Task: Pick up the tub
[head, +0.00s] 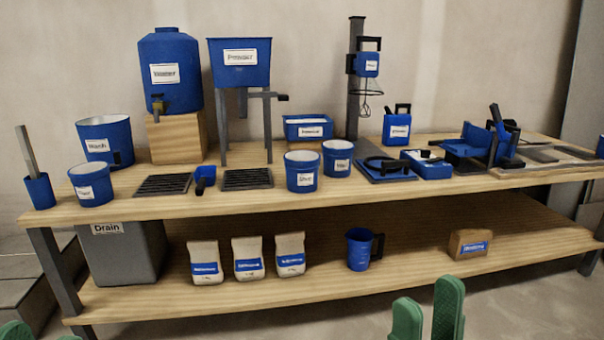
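Which container is the tub is not clear from the labels, which are too small to read surely. A low rectangular blue tub (308,134) with a white label and pale contents stands at the back of the bench top. Round blue containers stand nearer: one at the middle front (301,178), one beside it (337,164), and one at the left front (92,191). My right gripper (428,307) shows two green fingers apart, empty, low in front of the bench. My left gripper (42,335) barely shows at the bottom left corner, its green tips apart. Both are far from the containers.
The wooden bench (420,190) has a lower shelf (330,277) with bags, a blue jug (359,250) and a brown block (469,243). A hopper on legs (240,65), a dispenser (171,75) and a mixer stand (355,85) rise at the back.

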